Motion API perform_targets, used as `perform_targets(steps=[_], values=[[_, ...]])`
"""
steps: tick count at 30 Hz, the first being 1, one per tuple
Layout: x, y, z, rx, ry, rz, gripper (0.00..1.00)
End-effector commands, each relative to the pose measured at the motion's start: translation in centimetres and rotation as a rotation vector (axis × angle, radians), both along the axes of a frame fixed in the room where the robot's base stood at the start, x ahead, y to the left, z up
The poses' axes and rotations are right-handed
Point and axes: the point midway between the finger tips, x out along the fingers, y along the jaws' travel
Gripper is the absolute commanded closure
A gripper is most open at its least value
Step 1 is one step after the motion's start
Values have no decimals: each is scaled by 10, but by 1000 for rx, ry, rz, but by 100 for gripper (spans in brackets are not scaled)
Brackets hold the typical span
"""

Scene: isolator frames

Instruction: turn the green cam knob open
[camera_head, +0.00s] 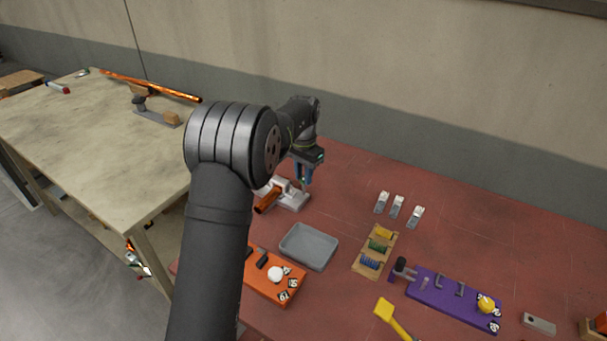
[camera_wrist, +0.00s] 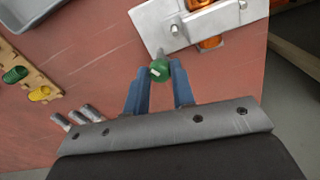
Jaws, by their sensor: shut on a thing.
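The green cam knob (camera_wrist: 161,71) is a round green ball with a pale mark, at the end of a short grey lever by a metal plate fixture (camera_wrist: 190,22). In the head view the fixture (camera_head: 293,200) sits on the red bench, with an orange handle (camera_head: 268,200) on its left. My gripper (camera_wrist: 160,74) has its two blue fingers on either side of the knob and is shut on it. In the head view my gripper (camera_head: 304,176) is over the fixture, and the knob is hard to make out there.
A grey tray (camera_head: 309,247) and a wooden rack of coloured spools (camera_head: 375,250) stand nearby on the red bench. Several pale clips (camera_head: 397,206), an orange board (camera_head: 262,283) and a purple board (camera_head: 453,299) lie around. Bare bench shows right of the fixture.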

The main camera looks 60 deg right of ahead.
Motion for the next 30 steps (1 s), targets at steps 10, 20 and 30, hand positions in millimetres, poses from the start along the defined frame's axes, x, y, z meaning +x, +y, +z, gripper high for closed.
perform_targets(steps=[10,20,30], values=[[0,-1,1,-3,-1,-301,100],[0,-1,1,-3,-1,-478,100],[0,-1,1,-3,-1,-535,100]])
